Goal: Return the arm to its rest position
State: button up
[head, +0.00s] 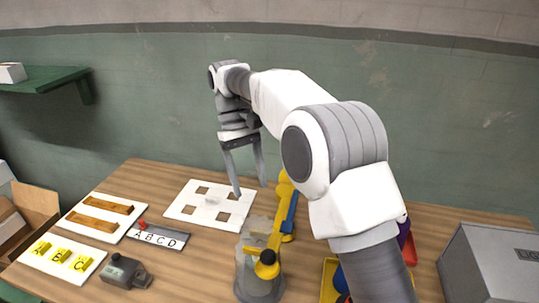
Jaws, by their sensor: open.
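My arm reaches up from the lower right, bends at a high elbow and hangs down toward the table. My gripper (250,190) points down with its two long grey fingers apart and nothing between them. Its tips are over the right edge of a white board with square holes (184,215). I cannot tell whether the tips touch the board. A small pale piece lies at the middle of that board. A device with yellow and blue arms (275,243) on a grey round base (258,285) stands just right of and in front of the gripper.
At left on the wooden table (150,172) are a white board with wooden slots (81,222), a grey A-B-C-D plate (172,240), yellow lettered blocks (61,255) and a dark grey device (122,270). A grey box (490,262) stands right. My arm partly hides a yellow tray (328,285).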

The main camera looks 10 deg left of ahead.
jog(key=s+d+r+m+t+y, duration=0.1)
jog(key=s+d+r+m+t, duration=0.15)
jog(key=d+r, duration=0.45)
jog(key=s+d+r+m+t+y, duration=0.1)
jog(key=s+d+r, duration=0.2)
jog(key=d, duration=0.8)
jog(key=s+d+f+m+t, duration=0.2)
jog(key=s+d, duration=0.5)
jog(key=s+d+f+m+t+y, duration=0.1)
jog(key=s+d+f+m+t, duration=0.2)
jog(key=s+d, duration=0.3)
jog(key=shift+s+d, duration=0.35)
jog(key=shift+s, duration=0.15)
jog(key=shift+f, duration=0.1)
jog(key=shift+c, duration=0.3)
